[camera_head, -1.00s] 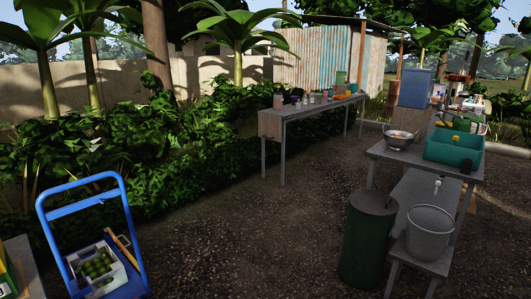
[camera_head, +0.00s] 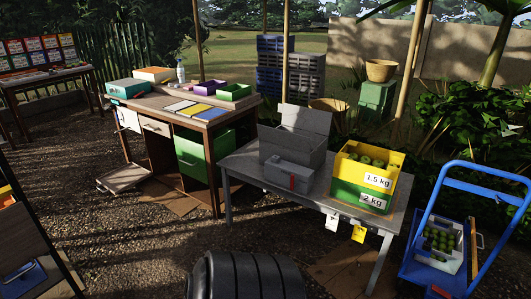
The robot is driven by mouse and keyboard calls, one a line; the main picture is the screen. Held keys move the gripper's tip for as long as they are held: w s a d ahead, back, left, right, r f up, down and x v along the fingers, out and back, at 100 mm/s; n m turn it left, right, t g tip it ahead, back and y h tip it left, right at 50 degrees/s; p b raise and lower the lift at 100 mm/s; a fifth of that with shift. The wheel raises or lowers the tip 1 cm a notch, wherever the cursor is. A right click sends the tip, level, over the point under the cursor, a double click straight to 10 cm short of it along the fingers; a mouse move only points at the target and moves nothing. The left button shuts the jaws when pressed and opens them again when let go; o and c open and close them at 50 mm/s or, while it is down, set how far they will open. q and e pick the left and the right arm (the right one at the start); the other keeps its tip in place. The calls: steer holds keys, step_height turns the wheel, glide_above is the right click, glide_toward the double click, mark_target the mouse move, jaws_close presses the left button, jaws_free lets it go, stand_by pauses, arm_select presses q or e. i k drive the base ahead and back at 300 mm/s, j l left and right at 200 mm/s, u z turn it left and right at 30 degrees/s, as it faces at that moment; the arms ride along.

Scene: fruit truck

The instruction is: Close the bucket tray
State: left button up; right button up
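No bucket and no bucket tray that I can identify shows in the head view now. Neither of my grippers is in view, so I cannot see whether they are open or shut or what they hold.
A wooden desk (camera_head: 161,120) stands left of centre. A grey table (camera_head: 246,165) holds an open grey box (camera_head: 296,140) and a yellow-green fruit crate (camera_head: 364,178). A blue trolley (camera_head: 432,276) stands at right. A dark ribbed round object (camera_head: 250,275) is at the bottom. Gravel ground (camera_head: 130,245) lies open at left.

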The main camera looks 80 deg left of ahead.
mark_target(117, 181)
steer(key=u, duration=3.75)
steer(key=i+z, duration=0.15)
steer(key=i, duration=0.65)
steer(key=i+z, duration=0.15)
steer(key=i, duration=0.65)
steer(key=i+z, duration=0.15)
steer(key=i, duration=0.6)
steer(key=i+j+u, duration=0.1)
steer(key=i+u, duration=0.15)
steer(key=i, duration=0.45)
steer(key=i+u, duration=0.25)
steer(key=i, duration=0.45)
steer(key=i+l+u, duration=0.25)
steer(key=i, duration=0.45)
